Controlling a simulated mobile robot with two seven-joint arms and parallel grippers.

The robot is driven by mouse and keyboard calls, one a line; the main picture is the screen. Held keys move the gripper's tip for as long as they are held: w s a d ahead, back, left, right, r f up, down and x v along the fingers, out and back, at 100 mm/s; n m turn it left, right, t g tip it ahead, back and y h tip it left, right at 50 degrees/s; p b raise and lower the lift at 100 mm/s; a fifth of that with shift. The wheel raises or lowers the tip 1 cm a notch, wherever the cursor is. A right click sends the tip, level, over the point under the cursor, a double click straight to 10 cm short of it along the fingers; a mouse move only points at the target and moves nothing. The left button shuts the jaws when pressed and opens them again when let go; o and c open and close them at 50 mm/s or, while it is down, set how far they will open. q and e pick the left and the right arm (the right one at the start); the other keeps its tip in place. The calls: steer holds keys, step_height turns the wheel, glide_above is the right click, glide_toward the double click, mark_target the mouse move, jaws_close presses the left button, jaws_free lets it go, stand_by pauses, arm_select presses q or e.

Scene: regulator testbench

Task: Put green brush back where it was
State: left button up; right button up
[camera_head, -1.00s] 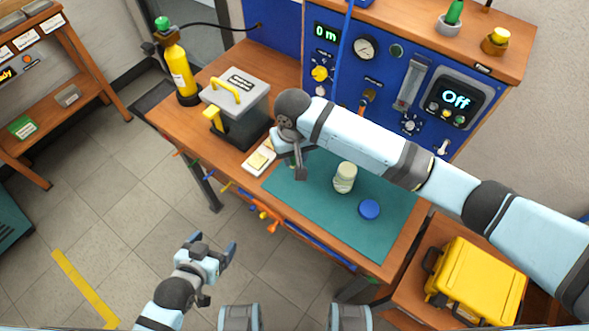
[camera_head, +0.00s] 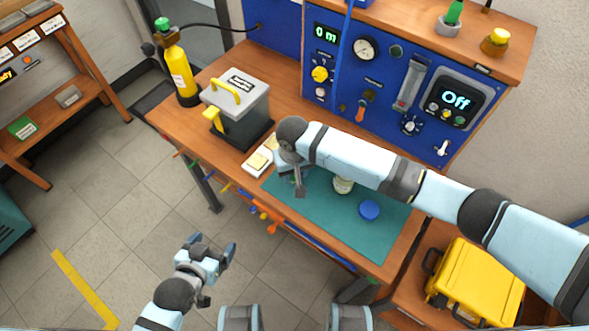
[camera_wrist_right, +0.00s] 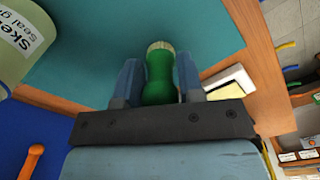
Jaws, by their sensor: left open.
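The green brush (camera_wrist_right: 160,78), with pale bristles at its tip, is between the two fingers of my right gripper (camera_wrist_right: 160,80) in the right wrist view. The fingers touch its sides, and the bristles point away from the palm. In the head view my right gripper (camera_head: 299,182) is over the left end of the teal mat (camera_head: 350,225); the brush cannot be made out there. My left gripper (camera_head: 212,254) is open and empty, over the floor in front of the bench.
A pale labelled jar (camera_head: 343,185), partly behind my right arm, and a blue lid (camera_head: 369,210) stand on the mat. A grey box (camera_head: 240,100) and a white tray (camera_head: 260,160) lie left. A green item in a grey cup (camera_head: 448,28) stands on the upper shelf.

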steer(key=o, duration=0.3)
steer(key=shift+r, duration=0.15)
step_height(320, 180, up, 12)
stand_by(0.4)
steer(key=shift+a, duration=0.1)
